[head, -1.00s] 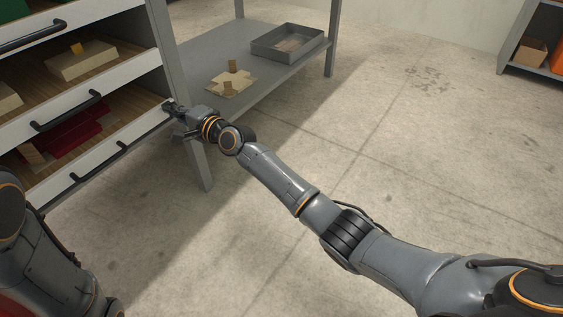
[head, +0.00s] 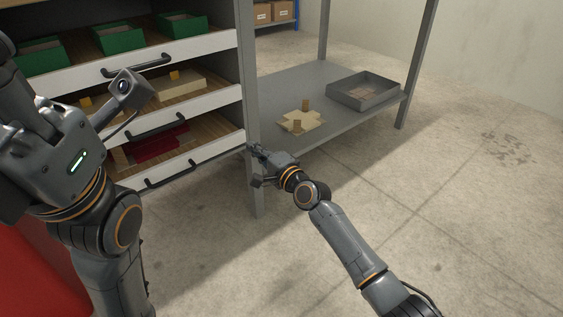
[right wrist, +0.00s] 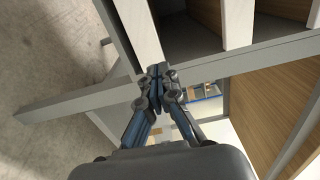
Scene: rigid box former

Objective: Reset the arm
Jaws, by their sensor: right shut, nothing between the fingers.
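My right gripper (head: 256,164) is at the end of the right arm, which reaches in from the lower right. It is shut and empty, close to the front corner post of the drawer cabinet. In the right wrist view its fingers (right wrist: 158,74) meet at the tips, with nothing between them, in front of grey frame bars. My left arm (head: 85,200) is raised at the left, with its wrist camera (head: 125,90) in front of the drawers. Its fingers are not clearly shown at the left edge.
Open drawers (head: 190,97) with black handles hold green bins (head: 117,36), blocks and a red part (head: 160,142). A grey shelf (head: 290,84) at the right carries a grey tray (head: 363,92) and a beige piece (head: 300,122). The floor (head: 460,210) at the right is clear.

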